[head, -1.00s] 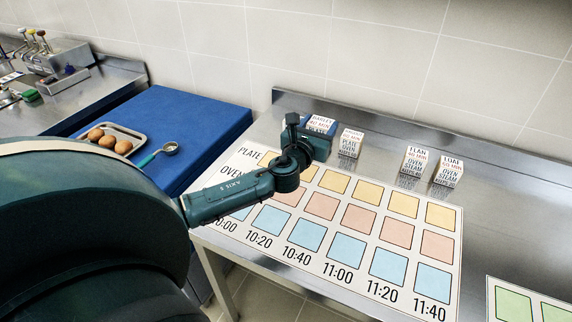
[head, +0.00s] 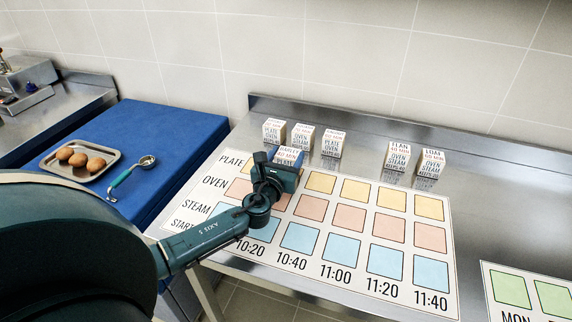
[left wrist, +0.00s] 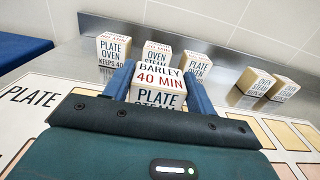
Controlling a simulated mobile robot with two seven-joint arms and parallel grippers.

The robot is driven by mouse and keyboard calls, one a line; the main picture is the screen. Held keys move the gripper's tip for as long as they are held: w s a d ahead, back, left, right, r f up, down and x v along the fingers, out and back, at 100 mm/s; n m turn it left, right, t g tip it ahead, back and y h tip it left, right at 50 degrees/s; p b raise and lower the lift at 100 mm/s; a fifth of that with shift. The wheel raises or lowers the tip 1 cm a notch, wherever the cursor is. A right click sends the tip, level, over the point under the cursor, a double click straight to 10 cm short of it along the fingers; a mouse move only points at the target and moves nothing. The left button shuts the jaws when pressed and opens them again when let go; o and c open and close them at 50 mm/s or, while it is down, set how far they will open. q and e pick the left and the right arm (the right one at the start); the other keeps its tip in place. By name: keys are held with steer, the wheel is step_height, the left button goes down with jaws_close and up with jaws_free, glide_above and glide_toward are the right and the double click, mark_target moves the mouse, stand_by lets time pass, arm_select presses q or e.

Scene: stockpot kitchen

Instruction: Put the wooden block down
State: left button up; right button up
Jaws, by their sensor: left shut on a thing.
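My left gripper (head: 280,166) is shut on a wooden block (left wrist: 158,88) with white label faces reading "BARLEY 40 MIN" and "PLATE". In the left wrist view its two blue fingers (left wrist: 160,82) stand on either side of the block. In the head view the block (head: 288,155) is partly hidden by the gripper. It is at the back edge of the printed chart (head: 445,212), near the PLATE row's left part. I cannot tell whether it touches the surface. My right gripper is not in view.
Several similar labelled blocks stand along the back of the steel table, including a left one (head: 274,131), the flan block (head: 397,156) and the loaf block (head: 430,163). A tray (head: 62,172) of brown round items and a scoop (head: 133,172) lie on the blue surface at left.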

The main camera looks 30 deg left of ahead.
arm_select(q)
steer(key=shift+f, duration=0.65)
steer(key=o, duration=0.6)
steer(key=shift+f, duration=0.15)
steer(key=o, duration=0.5)
steer(key=shift+c, duration=0.2)
steer(key=shift+r, duration=0.4)
steer(key=v, duration=1)
steer(key=shift+s+f, duration=0.25)
steer(key=shift+s, duration=0.1)
steer(key=shift+s+d+r, duration=0.1)
steer(key=shift+s+d, duration=0.05)
steer(key=shift+s, duration=0.5)
steer(key=shift+s, duration=0.1)
